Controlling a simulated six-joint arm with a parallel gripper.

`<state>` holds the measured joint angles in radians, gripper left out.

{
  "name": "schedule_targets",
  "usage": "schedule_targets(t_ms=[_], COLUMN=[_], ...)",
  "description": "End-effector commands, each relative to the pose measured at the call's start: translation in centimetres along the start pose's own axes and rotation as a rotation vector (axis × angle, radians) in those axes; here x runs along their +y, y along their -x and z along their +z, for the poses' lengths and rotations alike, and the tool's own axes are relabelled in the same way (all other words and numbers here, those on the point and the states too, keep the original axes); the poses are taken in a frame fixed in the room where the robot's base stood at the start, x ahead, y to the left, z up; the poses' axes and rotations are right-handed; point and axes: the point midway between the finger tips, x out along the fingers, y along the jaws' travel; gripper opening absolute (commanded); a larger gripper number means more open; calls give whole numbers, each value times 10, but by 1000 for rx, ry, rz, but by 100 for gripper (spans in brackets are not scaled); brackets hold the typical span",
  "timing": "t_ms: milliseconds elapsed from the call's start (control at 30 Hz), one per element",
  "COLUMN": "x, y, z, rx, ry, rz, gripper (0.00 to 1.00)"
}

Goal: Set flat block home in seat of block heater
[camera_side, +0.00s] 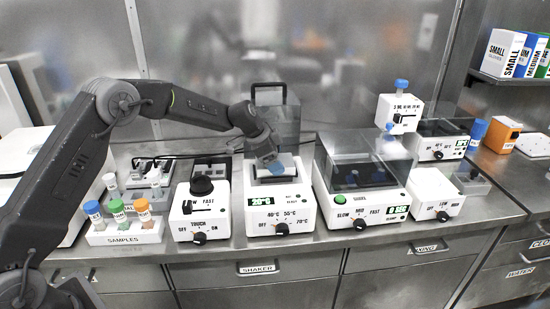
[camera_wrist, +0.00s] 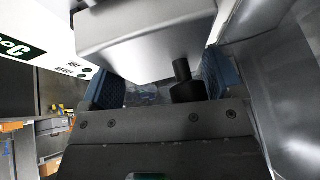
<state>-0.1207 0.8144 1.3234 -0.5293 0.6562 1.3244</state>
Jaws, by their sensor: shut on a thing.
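The block heater (camera_side: 281,215) is a white box with a green display and a dial, in the middle of the bench in the side view. Its corner with the display (camera_wrist: 20,45) shows at upper left in the wrist view. My gripper (camera_side: 274,165) is tilted down just over the heater's top. The flat block (camera_wrist: 140,40) is a smooth grey metal piece with a black knob (camera_wrist: 184,82), between my blue fingers in the wrist view. My gripper is shut on it. The heater's seat and the block's underside are hidden, so I cannot tell whether they touch.
A mixer (camera_side: 200,208) with a black top stands close left of the heater. A shaker (camera_side: 362,190) with a clear cover stands close right. A sample rack (camera_side: 125,232) with capped tubes is further left.

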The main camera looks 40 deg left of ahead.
Motion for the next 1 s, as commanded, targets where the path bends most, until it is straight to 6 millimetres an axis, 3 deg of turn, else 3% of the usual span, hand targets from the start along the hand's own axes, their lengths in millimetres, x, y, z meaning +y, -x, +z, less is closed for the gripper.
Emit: schedule_targets(t_ms=[567,600,700,1000], x=[1,3,3,5], y=[-11,-13,-14,-14], z=[6,8,8,8], rx=[0,-4,-6,-9], ry=[0,0,0,-3], rz=[-3,2,3,9], gripper=[32,91,100,100])
